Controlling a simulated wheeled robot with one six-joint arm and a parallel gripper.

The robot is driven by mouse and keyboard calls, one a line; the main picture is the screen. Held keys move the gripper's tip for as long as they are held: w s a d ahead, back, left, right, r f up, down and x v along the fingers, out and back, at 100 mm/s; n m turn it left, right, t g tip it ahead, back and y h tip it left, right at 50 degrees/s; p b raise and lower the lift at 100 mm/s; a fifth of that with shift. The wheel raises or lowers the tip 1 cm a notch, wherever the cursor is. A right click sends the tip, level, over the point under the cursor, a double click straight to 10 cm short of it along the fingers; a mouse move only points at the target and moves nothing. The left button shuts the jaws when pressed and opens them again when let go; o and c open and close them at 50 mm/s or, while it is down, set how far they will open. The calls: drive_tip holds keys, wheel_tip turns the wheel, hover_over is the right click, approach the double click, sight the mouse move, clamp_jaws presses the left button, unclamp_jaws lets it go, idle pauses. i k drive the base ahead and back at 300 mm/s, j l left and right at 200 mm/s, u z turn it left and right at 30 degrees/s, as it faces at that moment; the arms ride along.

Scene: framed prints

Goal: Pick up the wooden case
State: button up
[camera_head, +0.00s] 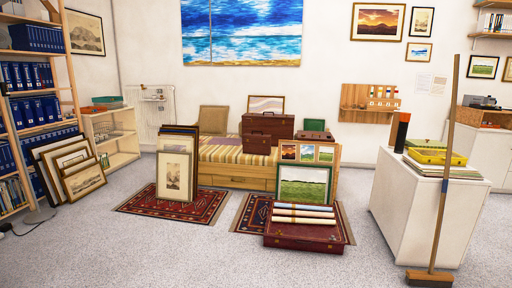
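A brown case (267,122) with dark latches stands on the striped daybed (225,152) near the middle; it looks like two cases stacked. A flat dark red-brown case (303,240) lies on the rug in front, with several rolled papers (303,213) on or just behind it. I cannot tell for certain which of these is the wooden case. My gripper is not in view.
Framed prints lean at the left (78,172), on the left rug (174,176) and before the daybed (303,186). A white cabinet (420,215) and a broom (441,190) stand at the right. The grey floor (150,255) in front is clear.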

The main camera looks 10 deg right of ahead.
sight(253, 143)
drive_tip(key=i+l+z, duration=0.85)
drive_tip(key=i+z, duration=0.15)
drive_tip(key=i+u, duration=0.1)
drive_tip(key=i, duration=0.3)
drive_tip(key=i+l+u, duration=0.1)
drive_tip(key=i, duration=0.25)
drive_tip(key=i+j+u, duration=0.2)
drive_tip(key=i+u, duration=0.2)
drive_tip(key=i+j+u, duration=0.1)
drive_tip(key=i+u, duration=0.55)
drive_tip(key=u, duration=0.15)
drive_tip(key=i+l+u, duration=0.1)
drive_tip(key=i+u, duration=0.3)
drive_tip(key=i+j, duration=0.1)
drive_tip(key=i, duration=0.55)
drive_tip(key=i+j, duration=0.15)
drive_tip(key=i, duration=0.5)
drive_tip(key=i+j, duration=0.1)
drive_tip(key=i, duration=0.55)
drive_tip(key=i+l+z, duration=0.15)
drive_tip(key=i+z, duration=0.65)
drive_tip(key=i+j+z, duration=0.1)
drive_tip(key=i+z, duration=0.25)
drive_tip(key=i+j+z, duration=0.25)
drive_tip(key=i+z, duration=0.15)
drive_tip(key=i+l, duration=0.15)
drive_tip(key=i, duration=0.4)
drive_tip(key=i+l+z, duration=0.1)
drive_tip(key=i, duration=0.4)
drive_tip(key=l, duration=0.1)
